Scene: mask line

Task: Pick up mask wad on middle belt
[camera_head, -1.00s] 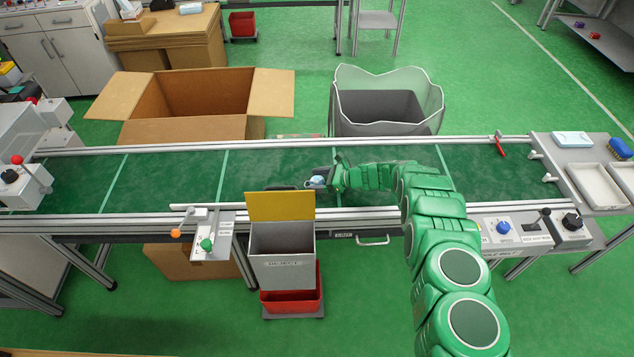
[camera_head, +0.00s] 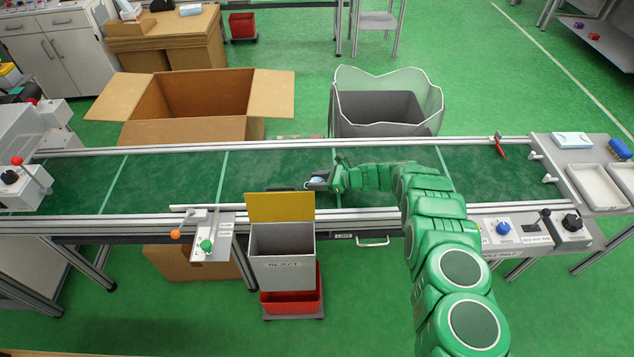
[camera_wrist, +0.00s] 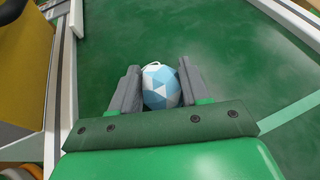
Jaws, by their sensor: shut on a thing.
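The mask wad (camera_wrist: 160,87) is a rounded blue and white bundle with a small white loop at its far end. In the wrist view it sits between the two grey fingers of my gripper (camera_wrist: 156,88), which are shut on it. In the head view my gripper (camera_head: 318,183) is low over the middle of the green belt (camera_head: 270,165), behind the reject bin. Only a small bit of the wad shows there. I cannot tell whether the wad touches the belt.
The grey reject bin (camera_head: 283,272) with a raised yellow flap (camera_head: 280,206) stands at the belt's front edge. Behind the belt are an open cardboard box (camera_head: 190,128) and a clear-lined grey bin (camera_head: 388,128). A red-handled tool (camera_head: 499,146) lies at the back rail. The belt's left part is clear.

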